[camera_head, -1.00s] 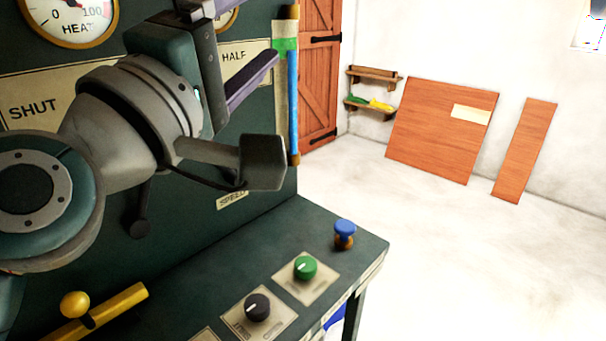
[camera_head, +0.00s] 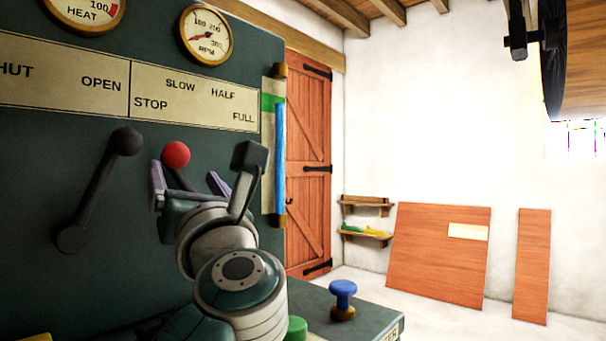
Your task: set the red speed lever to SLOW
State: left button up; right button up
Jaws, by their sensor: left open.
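The red speed lever's round knob (camera_head: 176,153) shows on the dark green panel, with a short dark shaft leaning up and to the left. It sits below the STOP and SLOW lettering of the cream scale plate (camera_head: 196,98), which also reads HALF and FULL. My left gripper (camera_head: 188,186) is open, with one purple-grey finger left of the shaft and the other to its right. I cannot tell whether either finger touches the shaft. The lower shaft and pivot are hidden behind my gripper and wrist. My right gripper is out of view.
A black lever (camera_head: 98,190) stands left of the red one, leaning toward OPEN. A blue gauge tube (camera_head: 281,160) is on the panel's right edge. A blue-topped knob (camera_head: 342,298) and a partly hidden green knob (camera_head: 297,328) are on the ledge below.

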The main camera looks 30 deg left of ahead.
aim_at(179, 158)
pick_arm(q)
jog(key=x, duration=0.9)
jog(key=shift+r+p, duration=0.15)
jog(key=shift+p, duration=0.15)
grip_shut()
dwell(0.5)
